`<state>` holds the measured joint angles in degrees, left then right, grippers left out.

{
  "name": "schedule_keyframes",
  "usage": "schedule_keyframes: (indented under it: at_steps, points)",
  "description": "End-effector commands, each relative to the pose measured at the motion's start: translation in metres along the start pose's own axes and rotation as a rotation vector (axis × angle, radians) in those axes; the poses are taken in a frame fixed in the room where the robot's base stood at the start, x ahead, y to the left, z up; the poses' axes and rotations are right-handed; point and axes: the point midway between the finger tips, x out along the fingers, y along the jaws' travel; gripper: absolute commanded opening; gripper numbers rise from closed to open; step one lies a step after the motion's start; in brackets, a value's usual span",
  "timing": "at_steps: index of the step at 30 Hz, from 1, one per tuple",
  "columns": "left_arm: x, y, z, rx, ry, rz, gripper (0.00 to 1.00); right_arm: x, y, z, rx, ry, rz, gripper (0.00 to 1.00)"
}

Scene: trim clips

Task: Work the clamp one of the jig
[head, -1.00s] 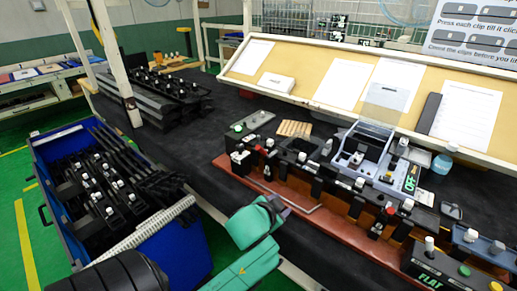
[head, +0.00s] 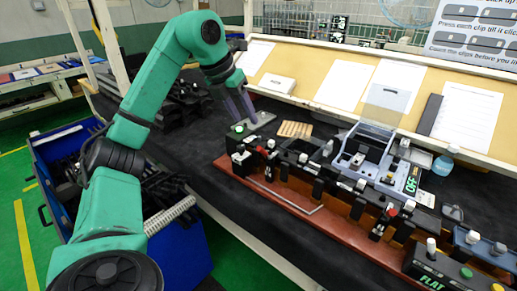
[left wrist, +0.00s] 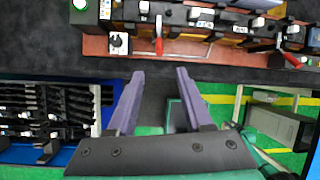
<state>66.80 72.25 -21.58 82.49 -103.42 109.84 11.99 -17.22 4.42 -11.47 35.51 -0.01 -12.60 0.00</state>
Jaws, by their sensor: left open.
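The jig is a long reddish-brown base (head: 332,218) carrying a row of black blocks with white knobs. One red-handled clamp (head: 261,151) is near its left end, and another red handle (head: 391,211) is further right; I cannot tell which is clamp one. In the left wrist view, one red handle (left wrist: 158,36) points toward the gripper, and another (left wrist: 287,52) is at the right. My left gripper (head: 246,114) is open and empty above the table near the jig's left end, apart from the clamps. It also shows in the left wrist view (left wrist: 160,74). My right gripper is out of view.
A blue bin (head: 185,255) of black trim parts stands left of the table, partly behind my left arm. A grey device with a clear lid (head: 387,100) stands behind the jig. A slanted board with papers (head: 300,90) runs along the back. The dark mat in front is clear.

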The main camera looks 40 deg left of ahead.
Motion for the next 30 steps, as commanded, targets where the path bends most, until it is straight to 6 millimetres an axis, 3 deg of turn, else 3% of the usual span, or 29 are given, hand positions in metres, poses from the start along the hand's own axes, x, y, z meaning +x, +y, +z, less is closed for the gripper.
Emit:
schedule_keyframes:
  at_steps: [5, 12, 18, 22, 29, 30]
  points:
    - [0.023, 0.005, -0.005, -0.01, 0.019, 0.016, 0.51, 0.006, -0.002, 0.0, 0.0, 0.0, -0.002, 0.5]
    - [0.086, 0.005, -0.005, -0.007, 0.019, 0.013, 0.51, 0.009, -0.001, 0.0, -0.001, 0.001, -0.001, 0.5]
    - [0.128, 0.004, -0.004, -0.007, 0.016, 0.01, 0.51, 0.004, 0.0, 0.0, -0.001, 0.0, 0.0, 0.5]
    - [0.141, 0.004, -0.004, -0.006, 0.013, 0.01, 0.51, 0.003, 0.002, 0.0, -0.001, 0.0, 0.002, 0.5]
    - [0.144, 0.004, -0.004, -0.006, 0.012, 0.01, 0.51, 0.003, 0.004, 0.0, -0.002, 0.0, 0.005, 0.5]
    - [0.144, 0.004, -0.004, -0.006, 0.012, 0.01, 0.43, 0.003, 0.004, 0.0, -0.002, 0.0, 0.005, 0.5]
